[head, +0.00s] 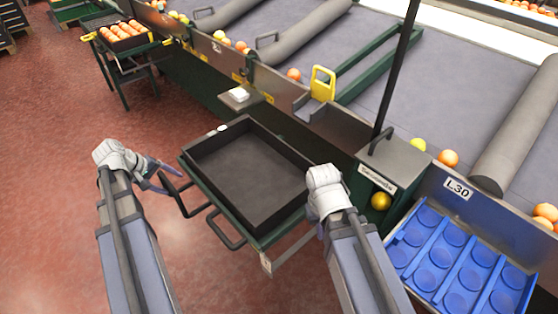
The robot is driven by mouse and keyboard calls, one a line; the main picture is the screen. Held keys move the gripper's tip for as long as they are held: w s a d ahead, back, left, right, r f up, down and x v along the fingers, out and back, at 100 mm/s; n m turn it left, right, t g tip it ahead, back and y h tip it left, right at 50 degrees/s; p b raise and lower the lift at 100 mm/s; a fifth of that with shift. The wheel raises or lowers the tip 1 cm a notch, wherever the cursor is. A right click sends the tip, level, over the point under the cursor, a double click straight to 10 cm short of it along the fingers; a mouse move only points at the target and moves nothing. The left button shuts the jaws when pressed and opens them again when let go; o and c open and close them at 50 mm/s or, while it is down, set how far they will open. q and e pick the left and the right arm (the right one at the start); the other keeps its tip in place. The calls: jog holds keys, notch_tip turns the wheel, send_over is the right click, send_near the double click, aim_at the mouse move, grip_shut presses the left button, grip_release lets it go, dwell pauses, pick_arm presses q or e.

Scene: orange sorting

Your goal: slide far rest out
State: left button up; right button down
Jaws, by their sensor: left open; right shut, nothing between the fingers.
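A black tray (250,178) sits on a green pull-out support (206,186) at the front of the machine. Two black loop handles stick out from the support's front-left side: a far handle (184,209) and a near handle (222,236). I cannot tell for certain which part is the far rest. My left gripper (164,178) is open at the far handle's outer end, its fingers close to the bar; I cannot tell whether they touch it. My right gripper (322,222) is shut and empty at the tray's right corner, its fingertips mostly hidden by my arm.
A stand (130,62) with a crate of oranges is at the back left. A blue tray (462,262) with round hollows is at the lower right. A grey box (396,160) with a dark post stands right of the black tray. The red floor at left is clear.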

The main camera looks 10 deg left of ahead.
pick_arm(q)
notch_tip(320, 180, up, 7)
jog(key=p, duration=0.7)
dwell(0.6)
